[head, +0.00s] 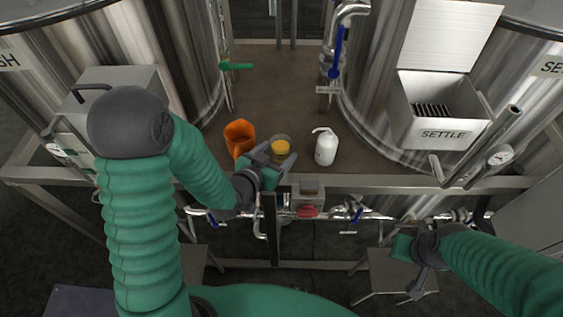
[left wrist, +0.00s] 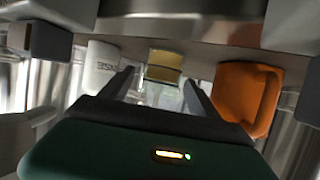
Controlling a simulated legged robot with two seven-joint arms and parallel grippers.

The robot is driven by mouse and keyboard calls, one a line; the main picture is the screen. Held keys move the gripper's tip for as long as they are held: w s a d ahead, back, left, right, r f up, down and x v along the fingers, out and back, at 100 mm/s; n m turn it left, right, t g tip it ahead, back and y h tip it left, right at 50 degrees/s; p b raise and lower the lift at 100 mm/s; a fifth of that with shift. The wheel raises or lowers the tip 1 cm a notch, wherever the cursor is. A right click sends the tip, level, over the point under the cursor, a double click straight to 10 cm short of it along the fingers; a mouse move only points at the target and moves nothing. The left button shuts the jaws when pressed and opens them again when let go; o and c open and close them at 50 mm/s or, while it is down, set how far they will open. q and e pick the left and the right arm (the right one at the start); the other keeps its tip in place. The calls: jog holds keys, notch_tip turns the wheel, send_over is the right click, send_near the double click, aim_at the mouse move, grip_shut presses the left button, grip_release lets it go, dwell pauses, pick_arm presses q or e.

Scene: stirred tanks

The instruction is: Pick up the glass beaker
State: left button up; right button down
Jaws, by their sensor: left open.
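The glass beaker (head: 281,146) stands on the brown surface between the tanks, with yellow contents. It also shows in the left wrist view (left wrist: 164,72), just beyond and between the fingertips. My left gripper (head: 274,160) is open at the beaker's near side, one finger towards each side of it; I cannot tell whether they touch it. The jaws look empty. My right gripper (head: 420,283) hangs low at the right, away from the beaker; its jaws are too unclear to read.
An orange jug (head: 239,138) stands close left of the beaker, and a white bottle (head: 325,147) stands to its right. A grey box with a red part (head: 309,196) sits at the front rail. Steel tanks flank the surface, with a blue-handled valve (head: 337,52) behind.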

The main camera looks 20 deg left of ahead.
aim_at(285, 144)
pick_arm(q)
jog(key=shift+w+f+b, duration=0.1)
jog(key=shift+f+b, duration=0.2)
jog(key=shift+b, duration=0.3)
jog(key=b+x, duration=0.1)
jog(key=x, duration=0.4)
jog(key=shift+w+a+r, duration=0.1)
jog(key=shift+w+a, duration=0.05)
jog(key=shift+w, duration=0.05)
jog(key=shift+s+r, duration=0.1)
jog(key=shift+s, duration=0.05)
jog(key=c, duration=0.5)
grip_shut()
pick_arm(e)
jog(key=x, duration=0.3)
jog(key=shift+s+f, duration=0.35)
jog(key=shift+f, duration=0.05)
